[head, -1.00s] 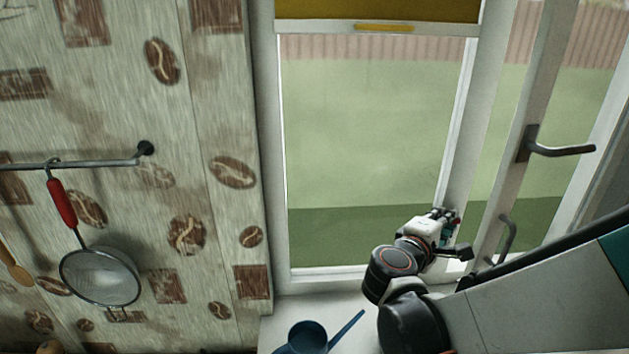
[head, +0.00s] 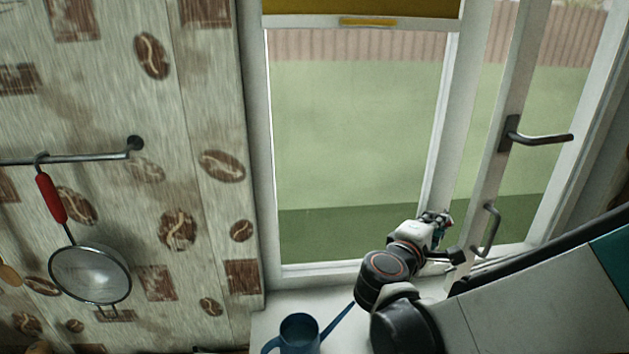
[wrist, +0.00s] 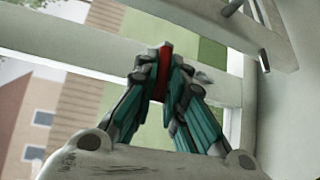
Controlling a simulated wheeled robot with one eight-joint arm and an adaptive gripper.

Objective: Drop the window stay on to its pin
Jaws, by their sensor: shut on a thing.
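My gripper (head: 445,220) is at the lower right of the window, in front of the frame, in the head view. In the wrist view my gripper (wrist: 165,65) has its teal-padded fingers closed on a narrow red piece (wrist: 162,72). I take this to be part of the window stay; its rest is hidden by the fingers. The casement (head: 520,80) at right stands open. A dark curved bar (head: 492,230) on its lower part is just right of my gripper, apart from it. I cannot make out the pin in either view.
A dark window handle (head: 540,136) sticks out above my gripper. A blue jug (head: 298,335) with a long spout stands on the white sill (head: 340,285), left of my arm. A sieve (head: 90,272) hangs from a rail (head: 75,158) on the left wall.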

